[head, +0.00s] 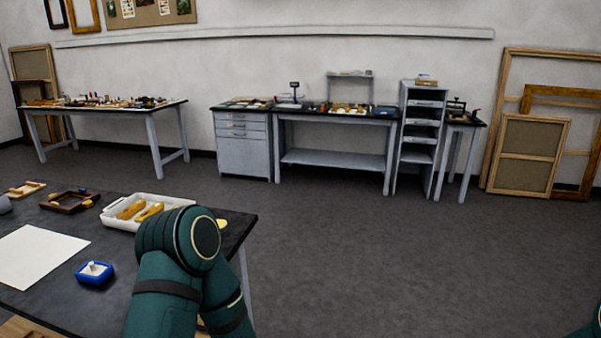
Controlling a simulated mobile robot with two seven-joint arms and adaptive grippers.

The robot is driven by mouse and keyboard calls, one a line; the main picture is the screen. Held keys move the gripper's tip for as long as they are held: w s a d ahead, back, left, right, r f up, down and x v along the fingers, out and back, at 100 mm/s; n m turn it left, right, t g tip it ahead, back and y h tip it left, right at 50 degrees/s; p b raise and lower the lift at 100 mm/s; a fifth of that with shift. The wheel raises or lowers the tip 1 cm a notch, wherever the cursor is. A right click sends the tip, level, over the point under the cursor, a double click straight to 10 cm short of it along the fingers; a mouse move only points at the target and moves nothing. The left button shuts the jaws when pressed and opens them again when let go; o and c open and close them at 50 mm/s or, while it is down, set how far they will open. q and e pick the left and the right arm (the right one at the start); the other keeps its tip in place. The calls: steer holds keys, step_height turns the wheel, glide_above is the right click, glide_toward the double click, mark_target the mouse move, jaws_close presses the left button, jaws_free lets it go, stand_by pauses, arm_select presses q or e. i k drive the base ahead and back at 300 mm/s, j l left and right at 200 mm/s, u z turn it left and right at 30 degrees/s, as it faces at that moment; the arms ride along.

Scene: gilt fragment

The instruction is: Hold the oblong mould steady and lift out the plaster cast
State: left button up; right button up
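A small blue oblong mould (94,280) sits on the dark table (48,297) at the lower left. White plaster (97,268) fills it, with a small pale knob standing up from its top. Nothing touches the mould. A green arm of mine rises from the bottom just right of the mould, its bent joint over the table's right end. Neither gripper shows in the head view. A bit of my other green arm shows at the lower right edge.
On the same table are a white paper sheet (38,255), a white tray (112,219) with yellow pieces and a dark wooden frame (70,202). Open grey floor (400,265) lies to the right. Workbenches, a drawer cabinet (243,155) and leaning frames (531,150) line the wall.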

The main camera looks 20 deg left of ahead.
mark_target(92, 269)
steer(key=i+l+u, duration=0.1)
steer(key=u, duration=0.35)
steer(key=l+u, duration=0.25)
steer(key=u, duration=0.2)
steer(key=i+l+u, duration=0.1)
steer(key=l+u, duration=0.15)
steer(key=u, duration=0.15)
